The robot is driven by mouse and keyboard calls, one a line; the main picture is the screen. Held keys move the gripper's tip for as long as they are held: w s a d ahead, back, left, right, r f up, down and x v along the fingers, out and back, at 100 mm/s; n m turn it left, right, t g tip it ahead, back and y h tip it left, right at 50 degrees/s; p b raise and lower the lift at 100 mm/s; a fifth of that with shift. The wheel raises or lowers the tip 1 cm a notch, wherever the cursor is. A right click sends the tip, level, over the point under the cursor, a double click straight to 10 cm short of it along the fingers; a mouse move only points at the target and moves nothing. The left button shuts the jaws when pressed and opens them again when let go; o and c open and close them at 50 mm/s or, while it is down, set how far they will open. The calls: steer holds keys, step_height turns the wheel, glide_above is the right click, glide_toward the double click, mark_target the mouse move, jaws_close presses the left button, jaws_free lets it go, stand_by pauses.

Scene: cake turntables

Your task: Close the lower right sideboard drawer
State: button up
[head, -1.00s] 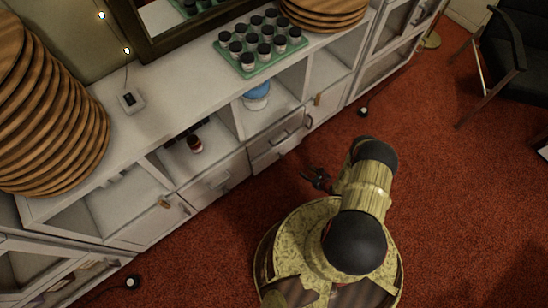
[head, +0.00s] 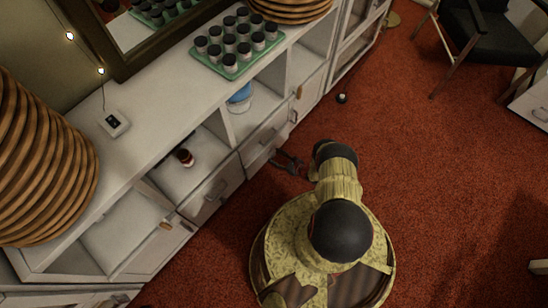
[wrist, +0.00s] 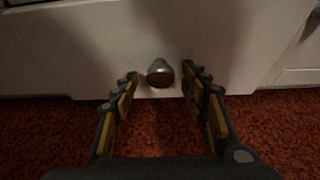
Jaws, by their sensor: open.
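The white sideboard (head: 150,140) runs diagonally along the wall in the head view, with drawer fronts low in its middle. The lower right drawer (head: 256,160) is partly hidden behind my gripper (head: 290,163); how far it stands out is hard to tell. No clear contact shows.
Red carpet (head: 440,190) lies clear to the right. A dark chair (head: 485,40) stands at the upper right. A green tray of jars (head: 232,70) and stacked wooden discs (head: 45,170) sit on the sideboard top. A small dark object (head: 342,98) lies on the floor.

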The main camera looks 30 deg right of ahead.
steer(key=shift+x, duration=0.85)
steer(key=shift+c, duration=1.4)
jaws_close()
